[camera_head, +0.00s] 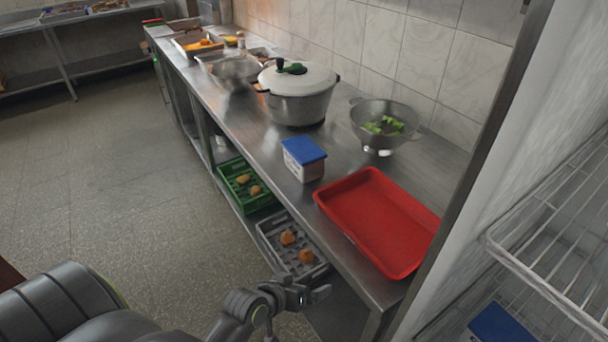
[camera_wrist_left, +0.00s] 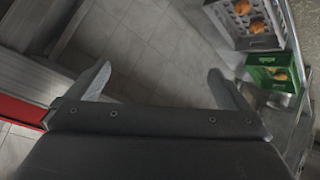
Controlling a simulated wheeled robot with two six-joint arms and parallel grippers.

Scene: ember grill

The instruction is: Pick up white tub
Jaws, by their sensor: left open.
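The white tub (camera_head: 303,168) with a blue lid stands upright on the steel counter, just left of the red tray, in the head view. It does not show in the left wrist view. My left gripper (camera_head: 310,294) is in front of the counter, below and apart from the tub. In the left wrist view its two fingers (camera_wrist_left: 163,86) are spread with nothing between them. My right gripper is in neither view.
The counter (camera_head: 345,160) also holds a large lidded pot (camera_head: 298,105), a colander (camera_head: 384,124) with greens and the empty red tray (camera_head: 385,220). Below are a green crate (camera_head: 247,186) and a grey crate (camera_head: 293,248). A wire rack (camera_head: 560,240) stands at right, with another blue lid (camera_head: 502,324) low there.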

